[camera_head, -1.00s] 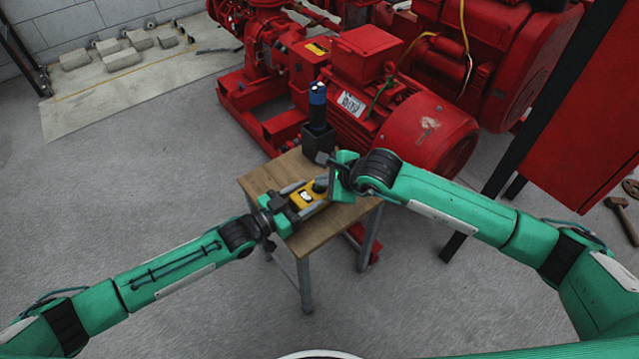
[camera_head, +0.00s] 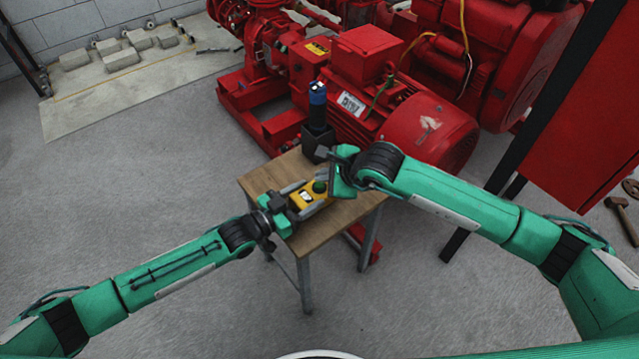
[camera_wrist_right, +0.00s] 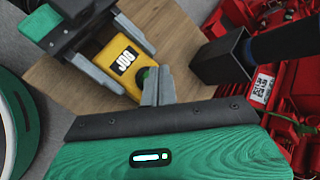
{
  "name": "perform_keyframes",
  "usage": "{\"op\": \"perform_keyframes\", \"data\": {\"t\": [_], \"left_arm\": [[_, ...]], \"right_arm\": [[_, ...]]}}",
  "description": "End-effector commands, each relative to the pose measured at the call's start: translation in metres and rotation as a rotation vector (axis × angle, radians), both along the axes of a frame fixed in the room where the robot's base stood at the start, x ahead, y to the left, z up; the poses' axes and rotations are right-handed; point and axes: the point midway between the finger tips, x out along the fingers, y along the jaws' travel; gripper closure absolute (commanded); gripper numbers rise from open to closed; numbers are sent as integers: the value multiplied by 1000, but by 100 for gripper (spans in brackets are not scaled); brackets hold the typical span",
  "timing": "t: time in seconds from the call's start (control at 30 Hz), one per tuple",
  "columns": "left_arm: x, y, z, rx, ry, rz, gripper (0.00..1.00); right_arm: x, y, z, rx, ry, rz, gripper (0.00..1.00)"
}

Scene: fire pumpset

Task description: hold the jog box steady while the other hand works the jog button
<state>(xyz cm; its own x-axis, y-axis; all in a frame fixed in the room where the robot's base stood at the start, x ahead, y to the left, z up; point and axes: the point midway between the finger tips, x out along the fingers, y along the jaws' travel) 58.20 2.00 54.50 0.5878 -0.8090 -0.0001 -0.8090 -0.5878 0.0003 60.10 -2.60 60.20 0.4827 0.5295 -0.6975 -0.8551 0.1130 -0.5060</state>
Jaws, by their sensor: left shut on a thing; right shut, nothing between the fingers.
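The yellow jog box (camera_head: 306,197) is above the small wooden table, with its JOG label facing up. It also shows in the right wrist view (camera_wrist_right: 122,58). My left gripper (camera_head: 298,202) is shut on the jog box, with one grey finger along each long side. The green jog button (camera_head: 319,186) is at the box's far right end; in the right wrist view my fingers partly hide it. My right gripper (camera_wrist_right: 157,85) is shut and empty, its fingertips close beside the button. I cannot tell whether they touch it.
The wooden table (camera_head: 335,217) has bare top in front of the box. A black holder (camera_head: 318,140) with a blue-topped cylinder (camera_head: 318,105) stands at its back corner, close to my right gripper. The red pumpset (camera_head: 425,125) is behind. A hammer (camera_head: 622,220) lies far right.

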Motion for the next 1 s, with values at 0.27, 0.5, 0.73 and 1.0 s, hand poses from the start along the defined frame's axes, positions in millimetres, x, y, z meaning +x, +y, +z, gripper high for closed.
{"op": "perform_keyframes", "data": {"t": [0.27,0.5,0.73,1.0], "left_arm": [[0,0,1,-1,-1,0,73],[0,0,1,-1,-1,0,73],[0,0,1,-1,-1,0,73],[0,0,0,-1,-1,0,73]], "right_arm": [[0,0,2,0,-1,-1,100],[1,0,20,1,-4,-1,100],[1,0,43,0,-4,0,100],[0,0,51,0,-1,-1,100]]}}
